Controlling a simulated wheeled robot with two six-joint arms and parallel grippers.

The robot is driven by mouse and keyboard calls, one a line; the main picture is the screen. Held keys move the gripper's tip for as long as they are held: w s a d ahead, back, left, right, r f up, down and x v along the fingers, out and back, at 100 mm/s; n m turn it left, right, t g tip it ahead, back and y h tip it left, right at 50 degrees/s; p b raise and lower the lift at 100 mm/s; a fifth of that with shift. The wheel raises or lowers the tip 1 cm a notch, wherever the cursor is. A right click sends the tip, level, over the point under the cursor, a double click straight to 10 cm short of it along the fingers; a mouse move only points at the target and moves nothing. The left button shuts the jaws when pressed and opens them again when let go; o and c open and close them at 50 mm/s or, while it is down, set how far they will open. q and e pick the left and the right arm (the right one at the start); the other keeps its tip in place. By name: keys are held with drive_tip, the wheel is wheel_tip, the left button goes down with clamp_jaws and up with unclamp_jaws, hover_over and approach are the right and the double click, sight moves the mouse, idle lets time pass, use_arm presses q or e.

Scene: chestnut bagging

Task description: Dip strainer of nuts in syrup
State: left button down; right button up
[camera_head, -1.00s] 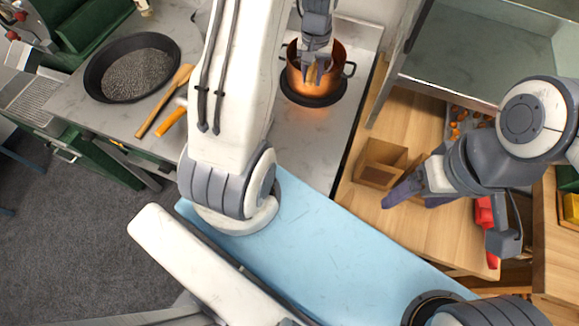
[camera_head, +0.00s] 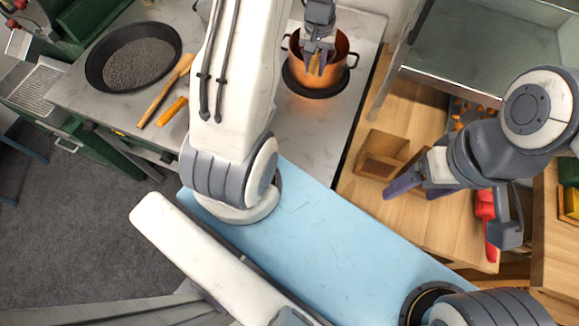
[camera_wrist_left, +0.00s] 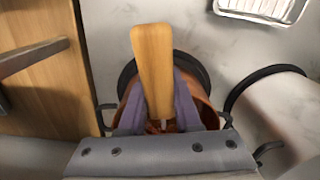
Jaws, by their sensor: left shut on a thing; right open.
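My left gripper (camera_head: 318,60) is shut on the wooden handle (camera_wrist_left: 154,65) of the strainer, over the mouth of the copper pot (camera_head: 342,47). In the left wrist view the handle stands between the two fingers, with the pot's rim (camera_wrist_left: 208,112) behind it. The strainer's basket and any nuts in it are hidden by the gripper and handle; I cannot tell how deep it sits. The syrup is not clearly visible. The pot stands on a dark round burner (camera_head: 315,88). My right gripper (camera_head: 412,188) is open and empty, beside a small wooden box.
A dark pan (camera_head: 92,72) of grey grains, a wooden spoon (camera_head: 160,95) and an orange-handled tool (camera_head: 172,112) lie left of my left arm. The wooden box (camera_head: 380,152) and a red-handled object (camera_head: 485,205) are on the right counter. A blue surface (camera_head: 330,225) lies in front.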

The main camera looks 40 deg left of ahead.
use_arm(q)
drive_tip(key=shift+r+p, duration=5.05)
drive_tip(key=shift+r, duration=1.25)
wheel_tip(320, 180, up, 4)
drive_tip(key=p, duration=0.3)
